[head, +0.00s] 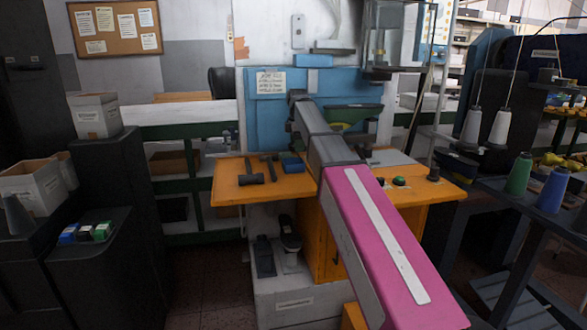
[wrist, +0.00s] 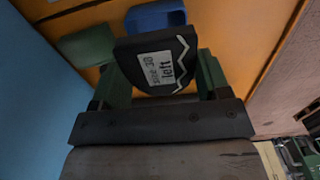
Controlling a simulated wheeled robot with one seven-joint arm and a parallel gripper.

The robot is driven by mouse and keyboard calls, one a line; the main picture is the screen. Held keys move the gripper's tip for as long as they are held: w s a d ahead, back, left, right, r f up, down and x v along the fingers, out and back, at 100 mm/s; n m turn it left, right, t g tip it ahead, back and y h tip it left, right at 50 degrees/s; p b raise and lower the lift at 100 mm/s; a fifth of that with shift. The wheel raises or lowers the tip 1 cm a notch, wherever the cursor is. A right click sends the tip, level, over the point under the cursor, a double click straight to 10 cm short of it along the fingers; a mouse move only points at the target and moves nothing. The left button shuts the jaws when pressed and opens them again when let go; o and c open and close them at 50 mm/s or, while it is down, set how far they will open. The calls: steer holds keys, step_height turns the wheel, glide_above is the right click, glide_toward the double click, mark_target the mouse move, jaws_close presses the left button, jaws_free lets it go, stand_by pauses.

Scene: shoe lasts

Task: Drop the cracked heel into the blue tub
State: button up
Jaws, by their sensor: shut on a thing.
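The cracked heel (wrist: 158,62) is a black block with a white zigzag line and a label reading "size 30 left". My gripper (wrist: 157,86) is shut on it in the wrist view, with a green finger on each side. A rounded blue object (wrist: 156,16), which looks like the blue tub, lies beyond the heel over the orange bench, partly hidden by it. A small blue container (head: 292,165) sits on the left part of the bench in the head view; I cannot tell if it is the same one. My gripper cannot be made out in the head view.
A green object (wrist: 88,44) lies left of the blue one in the wrist view. Hammers (head: 250,173) lie on the left of the orange bench (head: 230,191). Small dark items (head: 400,181) stand on its right. Thread cones (head: 519,172) stand on the right-hand rack.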

steer(key=o, duration=1)
step_height(320, 180, up, 11)
steer(key=shift+f, duration=0.1)
